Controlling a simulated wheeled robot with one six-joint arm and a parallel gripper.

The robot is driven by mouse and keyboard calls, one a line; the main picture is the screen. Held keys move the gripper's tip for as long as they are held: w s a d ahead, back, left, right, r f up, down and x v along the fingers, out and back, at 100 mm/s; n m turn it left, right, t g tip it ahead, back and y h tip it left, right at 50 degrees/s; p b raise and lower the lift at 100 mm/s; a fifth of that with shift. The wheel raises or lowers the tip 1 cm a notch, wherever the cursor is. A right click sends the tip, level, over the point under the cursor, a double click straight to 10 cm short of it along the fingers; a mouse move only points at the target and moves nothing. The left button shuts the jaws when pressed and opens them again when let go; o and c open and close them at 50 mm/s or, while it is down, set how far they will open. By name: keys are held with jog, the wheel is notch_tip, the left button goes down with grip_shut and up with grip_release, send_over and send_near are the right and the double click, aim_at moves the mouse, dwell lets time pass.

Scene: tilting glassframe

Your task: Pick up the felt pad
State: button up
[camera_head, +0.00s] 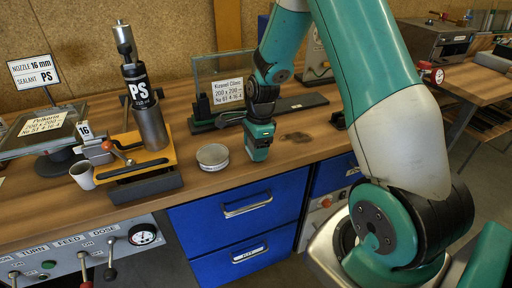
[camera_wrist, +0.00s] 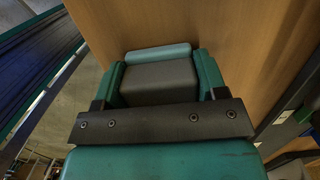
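My gripper (camera_head: 258,150) points down over the front of the wooden bench, right of the round tin. In the wrist view, its two teal fingers (camera_wrist: 161,80) stand on either side of a grey block with a pale teal strip along its far edge, which I take to be the felt pad (camera_wrist: 158,77). The block fills the gap, and both fingers appear to touch it. In the head view the pad cannot be told apart from the gripper. Whether it rests on the bench or hangs just above is unclear.
A round tin (camera_head: 213,157) stands left of my gripper. A glass pane in a dark frame (camera_head: 225,88) stands behind it. A sealant cartridge (camera_head: 139,88) stands on a yellow fixture (camera_head: 125,158) at left. A dark smudge (camera_head: 296,137) marks the bench at right.

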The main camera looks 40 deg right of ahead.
jog(key=shift+c, duration=0.2)
notch_tip(320, 180, up, 20)
dwell(0.4)
